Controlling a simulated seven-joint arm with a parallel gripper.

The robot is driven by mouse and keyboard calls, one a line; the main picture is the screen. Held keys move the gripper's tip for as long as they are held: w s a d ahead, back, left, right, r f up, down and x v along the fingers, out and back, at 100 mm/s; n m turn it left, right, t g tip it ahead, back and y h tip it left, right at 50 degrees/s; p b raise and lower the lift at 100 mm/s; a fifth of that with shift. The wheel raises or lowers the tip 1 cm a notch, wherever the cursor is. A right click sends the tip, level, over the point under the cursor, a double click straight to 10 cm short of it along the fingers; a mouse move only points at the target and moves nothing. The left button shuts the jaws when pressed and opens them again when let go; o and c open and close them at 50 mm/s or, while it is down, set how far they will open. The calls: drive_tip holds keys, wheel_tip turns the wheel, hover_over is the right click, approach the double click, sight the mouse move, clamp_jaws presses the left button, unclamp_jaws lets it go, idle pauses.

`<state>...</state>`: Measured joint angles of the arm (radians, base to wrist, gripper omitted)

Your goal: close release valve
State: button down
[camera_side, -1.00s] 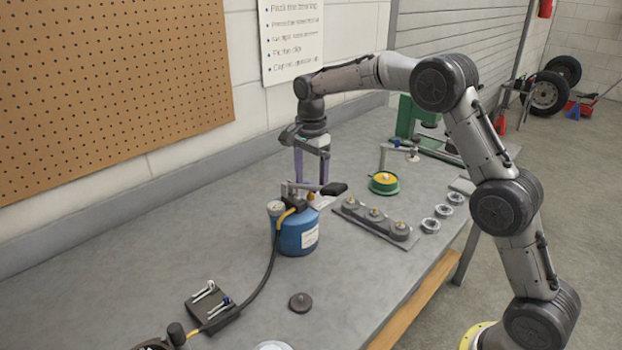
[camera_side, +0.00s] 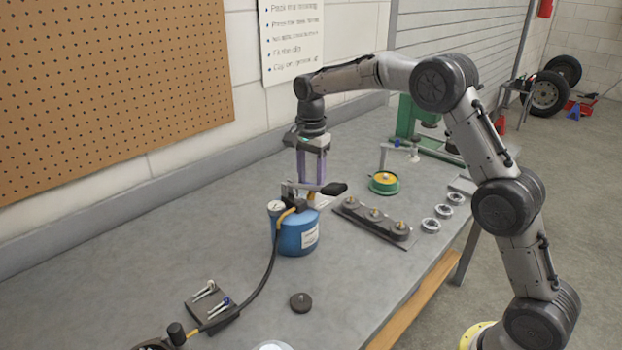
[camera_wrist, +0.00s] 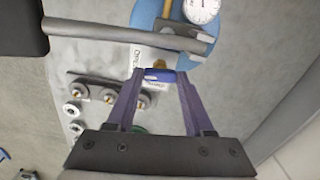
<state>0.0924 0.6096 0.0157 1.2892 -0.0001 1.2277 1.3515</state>
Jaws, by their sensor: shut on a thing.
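The blue pump bottle (camera_side: 297,239) stands on the bench, with a round gauge (camera_side: 275,207) and a grey lever with a black grip (camera_side: 334,189) on top. My gripper (camera_side: 312,184) points down over the pump top, beside the lever. In the wrist view the release valve (camera_wrist: 158,74) shows as a small blue piece with brass behind it. It sits between my fingertips (camera_wrist: 157,78), which are shut on it. The gauge (camera_wrist: 202,10) is just beyond, and the lever (camera_wrist: 130,33) crosses above the fingertips. In the side view the valve is mostly hidden.
A dark tray (camera_side: 372,222) with several brass-topped discs lies right of the pump, beside metal rings (camera_side: 437,217). A green and yellow disc (camera_side: 384,182) is behind. A black hose (camera_side: 263,285) runs to the front left. The bench is clear left of the pump.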

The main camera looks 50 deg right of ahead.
drive_tip(key=n, duration=1.2)
drive_tip(key=shift+r, duration=0.1)
drive_tip(key=shift+n, duration=2.1)
drive_tip(key=shift+c, duration=1.4)
unclamp_jaws()
